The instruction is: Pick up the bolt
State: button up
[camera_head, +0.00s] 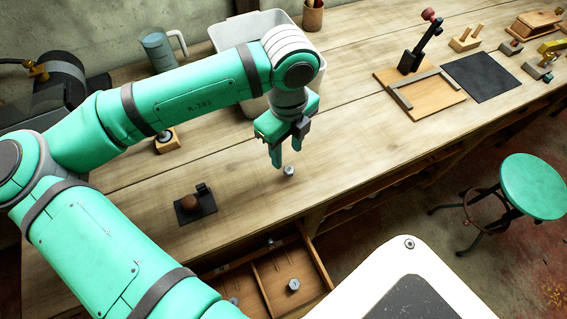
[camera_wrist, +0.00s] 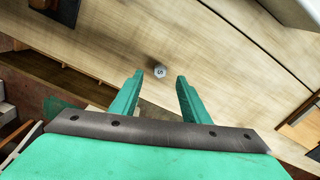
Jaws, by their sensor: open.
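The bolt (camera_head: 289,171) is a small grey metal piece on the wooden workbench, close to its front edge. My gripper (camera_head: 288,153) is green and points down just above and beside the bolt. Its two fingers are apart and empty, also in the wrist view (camera_wrist: 158,78). I cannot tell the exact height between the fingertips and the bolt.
An open drawer (camera_head: 255,288) below the bench edge holds several similar metal pieces (camera_head: 293,285). A pale bin (camera_head: 226,36) stands behind my arm. A wooden fixture (camera_head: 432,101) and black mat (camera_head: 482,77) lie right.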

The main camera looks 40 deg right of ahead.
aim_at(287, 168)
jog(key=shift+d+f, duration=0.1)
jog(key=shift+f, duration=4.25)
grip_shut()
